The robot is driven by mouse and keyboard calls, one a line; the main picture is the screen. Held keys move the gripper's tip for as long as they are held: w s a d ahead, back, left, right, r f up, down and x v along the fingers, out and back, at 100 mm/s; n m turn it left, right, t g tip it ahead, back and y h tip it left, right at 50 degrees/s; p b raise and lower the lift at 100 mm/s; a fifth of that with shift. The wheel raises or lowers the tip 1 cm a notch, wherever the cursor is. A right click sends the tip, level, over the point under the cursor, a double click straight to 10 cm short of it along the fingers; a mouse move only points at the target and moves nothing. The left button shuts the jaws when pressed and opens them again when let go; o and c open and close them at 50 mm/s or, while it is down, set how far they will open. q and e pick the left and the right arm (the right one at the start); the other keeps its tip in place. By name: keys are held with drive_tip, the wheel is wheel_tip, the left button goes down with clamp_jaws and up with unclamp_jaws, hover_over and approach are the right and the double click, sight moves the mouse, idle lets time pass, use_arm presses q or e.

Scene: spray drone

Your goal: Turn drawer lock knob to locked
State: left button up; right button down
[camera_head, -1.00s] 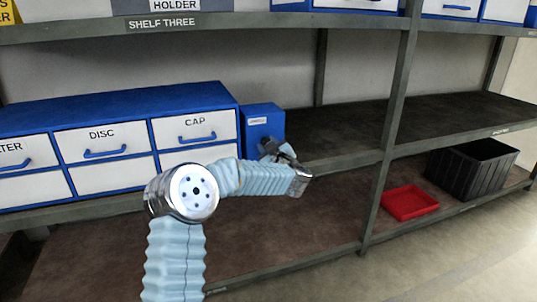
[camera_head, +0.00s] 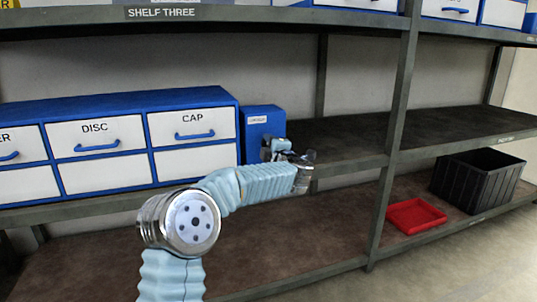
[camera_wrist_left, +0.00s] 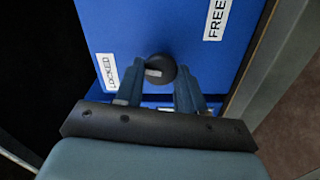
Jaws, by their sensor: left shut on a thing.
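The blue lock box (camera_head: 257,122) stands on the shelf, right of the drawer cabinet. In the left wrist view its blue face (camera_wrist_left: 150,25) carries a round dark knob (camera_wrist_left: 164,63), a white LOCKED label (camera_wrist_left: 106,70) at left and a FREE label (camera_wrist_left: 217,18) at upper right. The knob's pale mark lies on its left side, toward LOCKED. My left gripper (camera_wrist_left: 158,82) is shut on the knob, one finger on each side. In the head view the left gripper (camera_head: 272,147) is at the box's front and hides the knob. My right gripper is not in view.
A blue cabinet with white drawers, including DISC (camera_head: 98,139) and CAP (camera_head: 193,127), stands left of the box. A grey shelf post (camera_head: 392,150) rises to the right. A red tray (camera_head: 416,215) and black crate (camera_head: 478,176) are at lower right. The shelf right of the box is bare.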

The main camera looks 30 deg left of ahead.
use_arm(q)
drive_tip(key=shift+f+n+b, duration=0.15)
drive_tip(key=shift+n+b, duration=0.5)
drive_tip(key=shift+n, duration=0.35)
drive_tip(key=o, duration=1)
drive_tip(key=shift+o, duration=0.2)
drive_tip(key=shift+d, duration=0.1)
drive_tip(key=v, duration=1.3)
drive_tip(key=shift+s+d, duration=0.15)
drive_tip(key=shift+s, duration=0.15)
